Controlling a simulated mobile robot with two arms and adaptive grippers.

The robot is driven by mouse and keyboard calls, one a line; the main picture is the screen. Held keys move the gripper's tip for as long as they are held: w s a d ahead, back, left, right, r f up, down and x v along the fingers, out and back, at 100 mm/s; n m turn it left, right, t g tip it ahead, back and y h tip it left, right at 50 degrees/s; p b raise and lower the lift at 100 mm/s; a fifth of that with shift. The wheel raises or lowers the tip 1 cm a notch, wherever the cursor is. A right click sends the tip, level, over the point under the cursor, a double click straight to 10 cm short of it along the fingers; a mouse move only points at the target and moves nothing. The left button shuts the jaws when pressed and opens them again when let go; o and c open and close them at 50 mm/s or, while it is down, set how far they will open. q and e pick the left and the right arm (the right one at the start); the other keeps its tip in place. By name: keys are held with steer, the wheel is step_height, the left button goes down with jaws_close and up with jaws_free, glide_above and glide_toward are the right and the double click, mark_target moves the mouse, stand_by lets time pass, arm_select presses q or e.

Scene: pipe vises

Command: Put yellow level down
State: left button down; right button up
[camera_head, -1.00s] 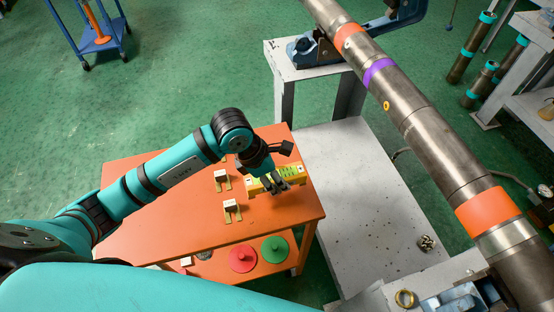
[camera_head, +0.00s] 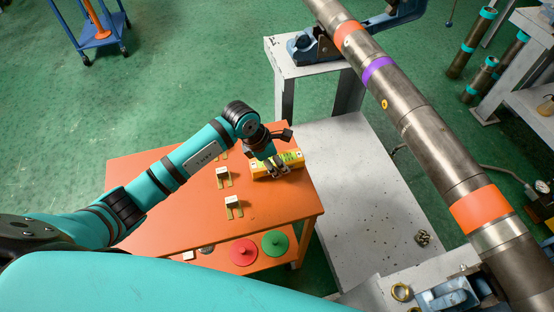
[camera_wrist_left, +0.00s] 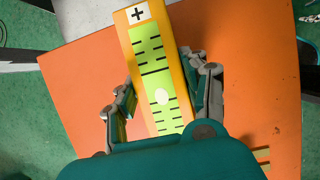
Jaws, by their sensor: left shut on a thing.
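The yellow level (camera_head: 291,158) is a yellow block with a green scale, at the far right part of the orange table (camera_head: 180,214). My left gripper (camera_head: 271,172) is over it, with its fingers on both sides of the level and shut on it. My right gripper is not in view.
Two white-topped brackets (camera_head: 222,173) (camera_head: 233,202) lie on the table left of the level. Red (camera_head: 244,251) and green (camera_head: 275,243) discs sit on the lower shelf. A long steel pipe (camera_head: 420,130) and a grey bench (camera_head: 365,190) stand to the right.

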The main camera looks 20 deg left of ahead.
arm_select(q)
steer(key=c, duration=1)
jaws_free()
steer(key=o, duration=0.3)
steer(key=shift+o, duration=0.2)
steer(key=shift+r, duration=0.1)
steer(key=b+v, duration=0.1)
steer(key=v, duration=1)
steer(key=shift+a, duration=0.1)
steer(key=shift+s+a+r, duration=0.1)
steer(key=shift+s+r, duration=0.1)
steer(key=shift+r, duration=0.2)
steer(key=shift+f, duration=0.1)
